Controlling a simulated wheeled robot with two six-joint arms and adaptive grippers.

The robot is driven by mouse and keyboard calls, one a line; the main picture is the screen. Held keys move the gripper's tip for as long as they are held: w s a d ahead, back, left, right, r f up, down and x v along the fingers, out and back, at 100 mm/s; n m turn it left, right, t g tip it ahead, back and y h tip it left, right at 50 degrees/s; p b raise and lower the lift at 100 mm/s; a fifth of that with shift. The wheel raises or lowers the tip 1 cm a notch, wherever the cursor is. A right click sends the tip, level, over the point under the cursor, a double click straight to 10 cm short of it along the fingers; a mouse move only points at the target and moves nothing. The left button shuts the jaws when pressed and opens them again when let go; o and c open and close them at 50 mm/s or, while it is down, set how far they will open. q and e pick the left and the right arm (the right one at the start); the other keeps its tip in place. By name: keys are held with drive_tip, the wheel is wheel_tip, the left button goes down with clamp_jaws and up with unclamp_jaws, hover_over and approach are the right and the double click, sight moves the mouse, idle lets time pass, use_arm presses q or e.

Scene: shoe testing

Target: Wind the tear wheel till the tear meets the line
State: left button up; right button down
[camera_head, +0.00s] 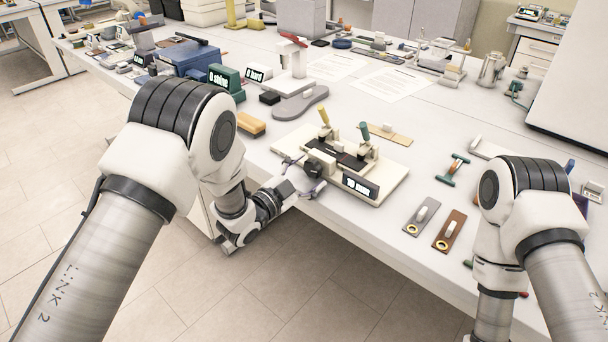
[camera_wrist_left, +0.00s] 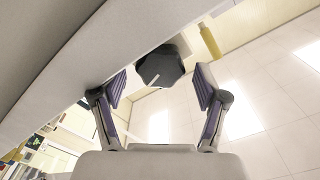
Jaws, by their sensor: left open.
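The tear tester (camera_head: 380,187) is a pale base plate near the table's front edge, with a yellow-handled clamp (camera_head: 324,122) and a green-handled clamp (camera_head: 366,140). A dark strip (camera_head: 347,155) lies between the clamps. A small black display (camera_head: 360,185) faces front; its text is too small to read surely. The black tear wheel (camera_head: 319,163) sits on the tester's front left. In the left wrist view the wheel (camera_wrist_left: 160,66) shows a pale mark and lies between the fingertips. My left gripper (camera_head: 304,177) is open around it, with gaps on both sides (camera_wrist_left: 161,84). My right gripper is out of view.
A grey sole-shaped stand (camera_head: 300,105) and a yellow-brown brush (camera_head: 251,124) lie behind left. Grey (camera_head: 422,216) and brown (camera_head: 450,230) plates with rings lie to the right. Paper sheets (camera_head: 390,83) lie farther back. The table's front edge is close to my left gripper.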

use_arm(q)
drive_tip(key=v, duration=1.2)
